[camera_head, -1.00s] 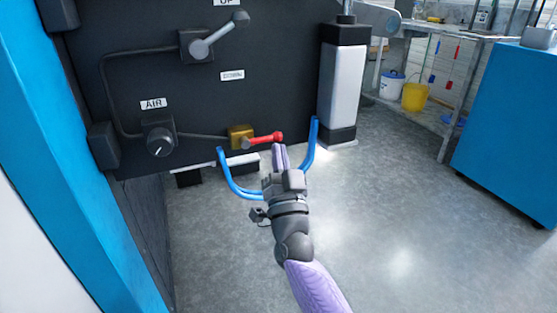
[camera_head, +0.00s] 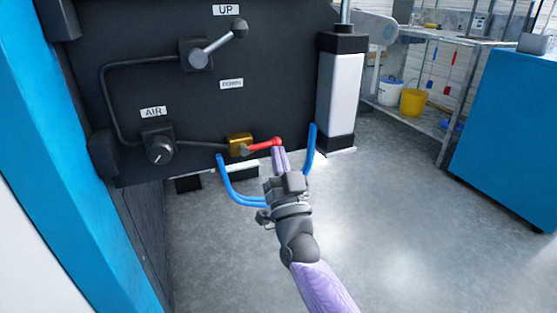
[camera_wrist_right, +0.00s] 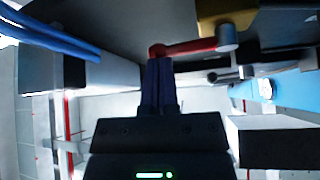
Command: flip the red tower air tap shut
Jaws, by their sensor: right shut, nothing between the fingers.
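The red tap handle (camera_head: 263,145) sticks out to the right from a brass valve body (camera_head: 240,144) low on the dark panel, tilted slightly up at its tip. My right gripper (camera_head: 279,151) is shut and empty, with its fingertips just below the handle's outer end. In the right wrist view, the shut fingers (camera_wrist_right: 158,62) meet the end of the red handle (camera_wrist_right: 185,48), and the brass body (camera_wrist_right: 226,12) is at upper right. They look touching or nearly so. My left gripper is not in view.
A blue hose (camera_head: 232,188) loops below the valve, and its other end (camera_head: 310,150) rises right of my gripper. A black knob (camera_head: 159,149) under the AIR label and a lever (camera_head: 217,45) under the UP label are on the panel. A white-and-black post (camera_head: 338,90) stands right. Open floor lies right.

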